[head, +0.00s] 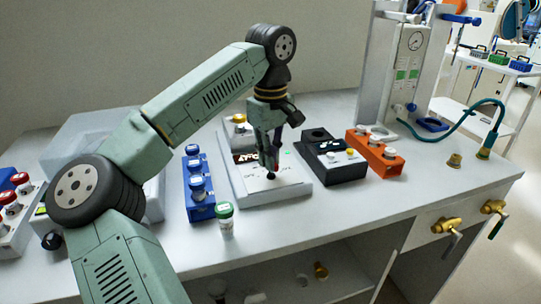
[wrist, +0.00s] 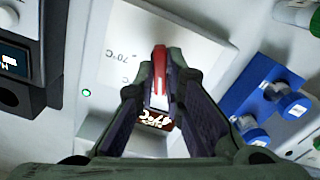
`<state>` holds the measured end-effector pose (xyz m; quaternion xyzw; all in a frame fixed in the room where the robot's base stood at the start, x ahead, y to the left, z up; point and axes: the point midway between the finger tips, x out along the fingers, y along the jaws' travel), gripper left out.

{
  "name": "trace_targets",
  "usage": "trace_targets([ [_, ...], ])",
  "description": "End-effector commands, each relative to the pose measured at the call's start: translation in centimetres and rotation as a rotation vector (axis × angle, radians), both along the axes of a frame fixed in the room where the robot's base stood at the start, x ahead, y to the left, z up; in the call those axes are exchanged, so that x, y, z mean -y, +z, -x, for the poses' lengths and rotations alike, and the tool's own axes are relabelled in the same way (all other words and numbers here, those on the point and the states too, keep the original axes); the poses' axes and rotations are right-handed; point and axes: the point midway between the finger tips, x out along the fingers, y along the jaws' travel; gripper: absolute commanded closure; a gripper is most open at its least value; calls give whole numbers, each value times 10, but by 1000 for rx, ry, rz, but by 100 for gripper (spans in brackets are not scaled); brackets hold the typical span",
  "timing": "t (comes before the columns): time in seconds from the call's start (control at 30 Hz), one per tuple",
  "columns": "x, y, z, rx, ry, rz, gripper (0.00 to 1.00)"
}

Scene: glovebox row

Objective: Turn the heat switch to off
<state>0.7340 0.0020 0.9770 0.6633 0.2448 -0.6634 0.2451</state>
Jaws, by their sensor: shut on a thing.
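The white heating device (head: 262,188) stands on the bench in the head view. Its top face, with "°C" markings, shows in the wrist view (wrist: 195,45). A small dark display (wrist: 154,119) with lit digits lies between my fingers in the wrist view, and a green light (wrist: 86,92) is lit at its left. My gripper (head: 271,172) points down over the device's top. In the wrist view my gripper (wrist: 162,75) is shut on a narrow red piece (wrist: 160,60), which seems to be the heat switch. Its base and set position are hidden by the fingers.
A blue rack (head: 199,205) with vials stands left of the device, and a green-capped vial (head: 226,218) stands near its front left. A black block (head: 345,172) and an orange rack (head: 383,167) are at the right. The bench front is mostly clear.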

Motion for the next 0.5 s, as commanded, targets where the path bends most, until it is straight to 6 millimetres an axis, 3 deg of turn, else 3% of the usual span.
trace_targets([
  [0.5, 0, 0, 0, 0, 7, 0, 100],
])
